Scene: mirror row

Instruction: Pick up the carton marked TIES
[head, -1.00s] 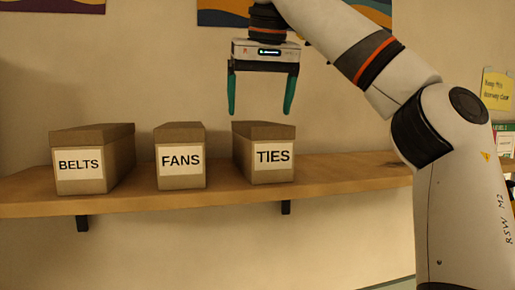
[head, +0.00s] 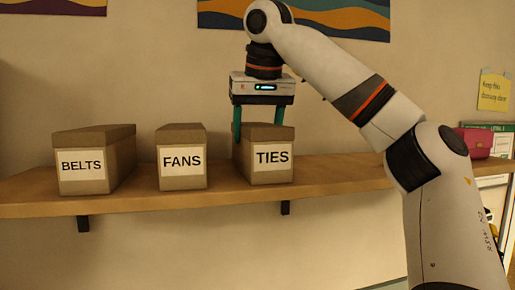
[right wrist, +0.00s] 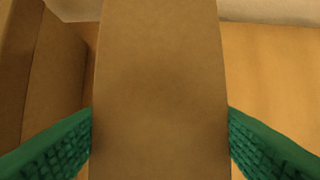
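The carton marked TIES (head: 272,172) is a brown lidded box with a white label, upright on the shelf, rightmost of three cartons. My right gripper (head: 258,132) is above it, pointing down, with one teal finger on each side of its upper part. In the right wrist view the carton's top (right wrist: 160,80) fills the space between the green fingers (right wrist: 160,140), which meet both its sides. The fingers look closed against it. Their lower ends are partly hidden behind the carton in the head view. My left gripper is not in view.
The FANS carton (head: 182,176) stands just left of TIES, with a narrow gap. The BELTS carton (head: 84,179) is farther left. All stand on a wooden shelf (head: 340,180) against a wall. A pink item (head: 487,142) shows at the far right. Shelf right of TIES is clear.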

